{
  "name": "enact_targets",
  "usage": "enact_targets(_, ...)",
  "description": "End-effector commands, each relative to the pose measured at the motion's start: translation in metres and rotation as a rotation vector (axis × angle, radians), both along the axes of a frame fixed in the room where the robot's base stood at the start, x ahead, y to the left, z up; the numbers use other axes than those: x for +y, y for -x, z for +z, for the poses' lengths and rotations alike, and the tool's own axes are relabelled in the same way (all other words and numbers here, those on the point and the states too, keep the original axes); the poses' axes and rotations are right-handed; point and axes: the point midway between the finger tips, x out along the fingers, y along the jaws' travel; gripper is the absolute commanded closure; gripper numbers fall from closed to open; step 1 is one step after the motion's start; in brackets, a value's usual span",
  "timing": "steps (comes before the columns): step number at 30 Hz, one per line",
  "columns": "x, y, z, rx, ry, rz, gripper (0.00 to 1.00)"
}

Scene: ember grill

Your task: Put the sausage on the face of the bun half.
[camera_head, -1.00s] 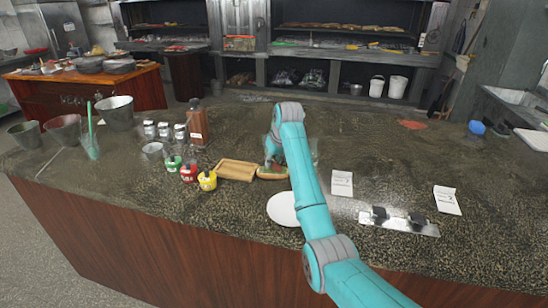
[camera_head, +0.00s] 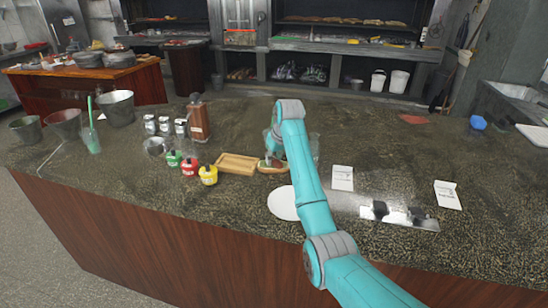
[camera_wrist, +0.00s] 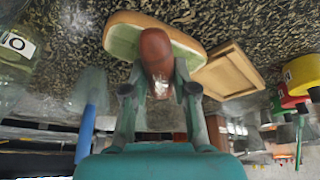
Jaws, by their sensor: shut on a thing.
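The brown sausage (camera_wrist: 156,48) is between the two fingers of my gripper (camera_wrist: 160,90) in the wrist view, and the gripper is shut on it. The bun half (camera_wrist: 120,32) is tan at its rim with a pale green face, and the sausage overlaps that face in this view. I cannot tell whether the sausage touches the face. In the head view the bun half (camera_head: 273,168) lies on the counter, and my gripper (camera_head: 272,156) is just over it, partly hidden by my arm.
A wooden tray (camera_head: 237,164) lies left of the bun half. Green, red and yellow pots (camera_head: 208,176) stand farther left. A white plate (camera_head: 283,203) lies in front, partly behind my arm. The counter to the right holds cards and a metal plate (camera_head: 398,219).

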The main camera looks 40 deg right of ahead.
Motion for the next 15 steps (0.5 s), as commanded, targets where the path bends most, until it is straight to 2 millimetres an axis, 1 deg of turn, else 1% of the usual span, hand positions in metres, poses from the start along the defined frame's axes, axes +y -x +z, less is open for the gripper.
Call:
enact_targets(5, 0.0, 0.0001, -0.0033, 0.0, 0.0, 0.0, 1.0)
enact_targets(6, 0.0, 0.0, -0.0036, 0.0, 0.0, 0.0, 0.7)
enact_targets(8, 0.0, 0.0, -0.0034, 0.0, 0.0, 0.0, 0.55)
enact_targets(9, 0.0, 0.0, -0.0034, 0.0, 0.0, 0.0, 0.45)
enact_targets(10, 0.0, 0.0, -0.0034, 0.0, 0.0, 0.0, 0.44)
enact_targets(15, 0.0, 0.0001, -0.0033, 0.0, 0.0, 0.0, 0.44)
